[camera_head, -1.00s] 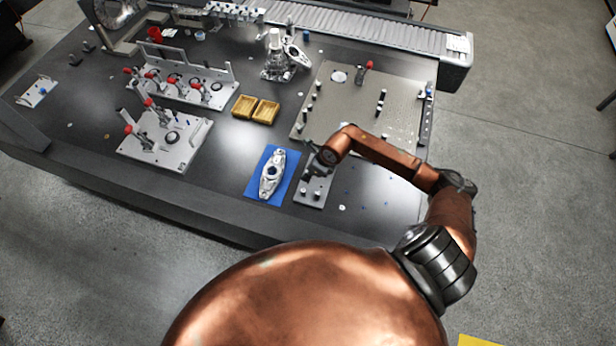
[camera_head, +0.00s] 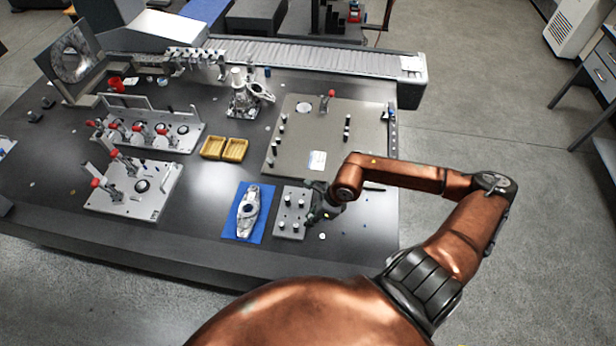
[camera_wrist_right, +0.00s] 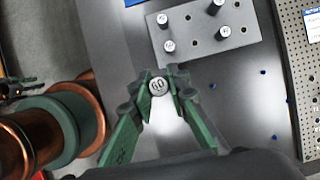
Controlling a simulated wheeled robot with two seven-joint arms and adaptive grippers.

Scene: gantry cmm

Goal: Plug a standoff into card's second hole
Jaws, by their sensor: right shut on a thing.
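My right gripper (camera_head: 322,212) is just right of the small grey standoff rack (camera_head: 279,226). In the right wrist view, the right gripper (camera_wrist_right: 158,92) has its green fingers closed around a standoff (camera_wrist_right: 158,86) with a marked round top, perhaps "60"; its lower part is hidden. Several other standoffs (camera_wrist_right: 169,46) stand in the rack (camera_wrist_right: 240,42). The perforated plate (camera_head: 300,130) lies behind the rack. A white and blue printed card (camera_head: 317,160) is at its front edge; the card (camera_wrist_right: 314,22) also shows in the right wrist view, its text too small to read. My left gripper is out of view.
A metal casting lies on a blue mat (camera_head: 242,232) left of the rack. Several standoffs and a red-topped clamp (camera_head: 327,101) rise from the plate. Small blue pieces are scattered on the table right of the rack.

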